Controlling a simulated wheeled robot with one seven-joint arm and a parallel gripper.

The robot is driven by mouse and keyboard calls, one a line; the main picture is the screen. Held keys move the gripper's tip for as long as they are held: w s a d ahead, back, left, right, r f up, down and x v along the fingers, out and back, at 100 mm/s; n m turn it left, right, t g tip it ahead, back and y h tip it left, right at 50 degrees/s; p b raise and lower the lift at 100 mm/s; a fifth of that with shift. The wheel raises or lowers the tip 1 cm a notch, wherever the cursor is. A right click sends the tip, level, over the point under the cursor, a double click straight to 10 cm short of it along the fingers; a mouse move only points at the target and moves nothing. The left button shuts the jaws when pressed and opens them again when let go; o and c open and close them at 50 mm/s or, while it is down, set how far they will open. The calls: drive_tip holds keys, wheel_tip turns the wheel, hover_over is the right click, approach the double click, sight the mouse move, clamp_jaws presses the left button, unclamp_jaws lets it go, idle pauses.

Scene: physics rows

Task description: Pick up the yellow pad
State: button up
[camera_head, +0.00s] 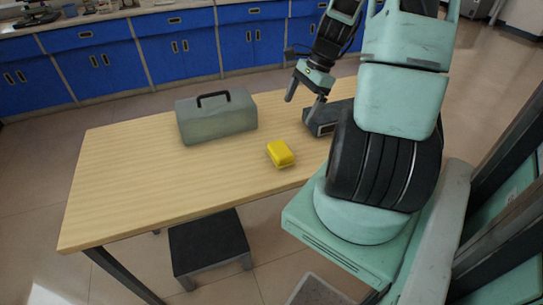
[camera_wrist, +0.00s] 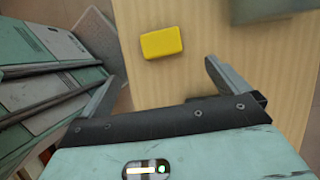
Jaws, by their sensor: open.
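The yellow pad (camera_head: 281,154) is a small, rounded yellow block lying on the wooden table, near its front edge. In the wrist view the yellow pad (camera_wrist: 162,43) lies beyond the fingertips, between their lines and clear of both. My gripper (camera_head: 305,93) is above the table, up and to the right of the pad in the head view. In the wrist view my gripper (camera_wrist: 160,74) has its two fingers spread wide with nothing between them.
A grey-green toolbox (camera_head: 216,117) with a dark handle stands behind the pad to the left. A dark grey object (camera_head: 322,120) sits on the table below my gripper. The wooden table (camera_head: 130,180) is clear on its left. A dark stool (camera_head: 207,244) stands in front.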

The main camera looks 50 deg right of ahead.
approach(281, 149)
drive_tip(key=x, duration=0.2)
drive_tip(key=b+x, duration=0.1)
drive_tip(key=x, duration=0.2)
drive_tip(key=shift+a+r, duration=0.1)
drive_tip(key=shift+a, duration=0.1)
drive_tip(key=shift+x, duration=2.7)
drive_tip(key=shift+d, duration=0.15)
drive_tip(key=c, duration=0.9)
